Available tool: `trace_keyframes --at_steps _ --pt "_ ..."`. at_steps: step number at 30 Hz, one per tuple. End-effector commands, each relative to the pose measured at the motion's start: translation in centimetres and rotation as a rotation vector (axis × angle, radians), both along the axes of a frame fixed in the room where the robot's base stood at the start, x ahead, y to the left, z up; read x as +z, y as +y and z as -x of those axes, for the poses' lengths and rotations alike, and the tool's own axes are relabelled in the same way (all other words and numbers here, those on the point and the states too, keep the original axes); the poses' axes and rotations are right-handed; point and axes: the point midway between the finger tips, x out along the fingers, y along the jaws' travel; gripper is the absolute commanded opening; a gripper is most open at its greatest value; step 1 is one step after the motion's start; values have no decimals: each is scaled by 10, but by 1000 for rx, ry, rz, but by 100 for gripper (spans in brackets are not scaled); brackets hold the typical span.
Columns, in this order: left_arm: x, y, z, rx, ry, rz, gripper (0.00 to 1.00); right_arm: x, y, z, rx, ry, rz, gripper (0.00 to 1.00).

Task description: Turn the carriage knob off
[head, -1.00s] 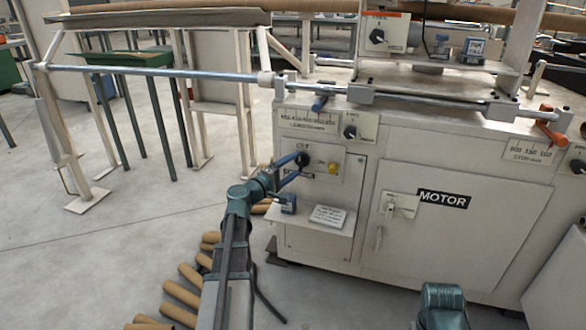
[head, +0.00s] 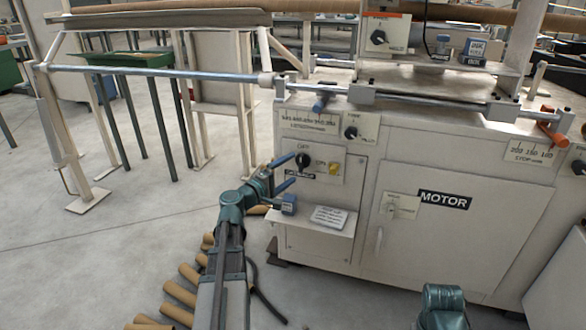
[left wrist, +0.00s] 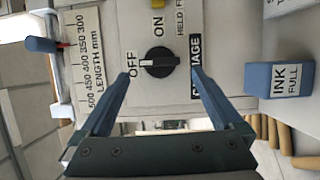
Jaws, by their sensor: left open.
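The carriage knob (head: 303,160) is a black rotary switch on the front panel of the white machine, above a black label. In the left wrist view the knob (left wrist: 158,62) has its bar lying crosswise, with its white mark on the side of the word OFF; ON is printed above it. The CARRIAGE label (left wrist: 195,68) is partly hidden by a finger. My left gripper (head: 293,169) is open and empty in front of the panel. In the left wrist view its fingertips (left wrist: 160,74) stand wide apart on both sides of the knob, clear of it. My right gripper is out of view.
A small shelf (head: 325,230) with a blue ink box (head: 289,204) juts out below the knob. A yellow button (head: 334,168) sits right of it. Another knob (head: 351,132) is above. Cardboard tubes (head: 180,292) lie on the floor below my left arm.

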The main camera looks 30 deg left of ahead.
Motion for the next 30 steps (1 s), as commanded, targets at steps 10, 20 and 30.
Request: trace_keyframes --at_steps 10,20,30 --pt "-1 11 77 4 0 0 100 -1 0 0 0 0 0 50" --pt "-1 17 110 1 1 0 100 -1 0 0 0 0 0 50" --pt "-1 17 111 0 1 0 100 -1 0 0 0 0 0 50"
